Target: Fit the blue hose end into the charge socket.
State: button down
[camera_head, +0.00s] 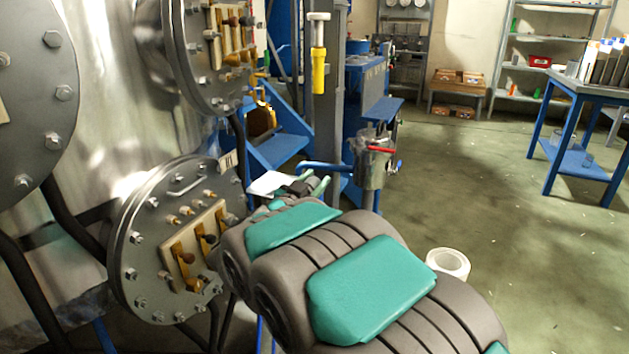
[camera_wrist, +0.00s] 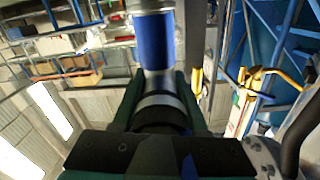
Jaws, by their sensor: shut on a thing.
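My gripper (camera_wrist: 156,88) is shut on the blue hose end (camera_wrist: 154,42) in the wrist view. Its green fingers lie on both sides of a pale ring and dark collar, and the blue band reaches up the picture beyond them. In the head view my gripper (camera_head: 312,186) is small and partly hidden behind my teal-padded arm, below a blue bar. The hose end and charge socket cannot be told apart clearly there.
A metal vessel with a red handle (camera_head: 381,150) stands just beyond my gripper. Bolted flanges (camera_head: 150,290) of a large steel tank are close on the left. A yellow-bodied tool (camera_head: 318,72) hangs above.

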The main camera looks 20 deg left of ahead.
jog(key=shift+f+b, duration=0.8)
jog(key=shift+f, duration=1.3)
jog(key=shift+c, duration=1.8)
grip_release()
jog(key=s, duration=0.7)
jog(key=shift+s+a, duration=0.3)
jog(key=shift+s, duration=0.1)
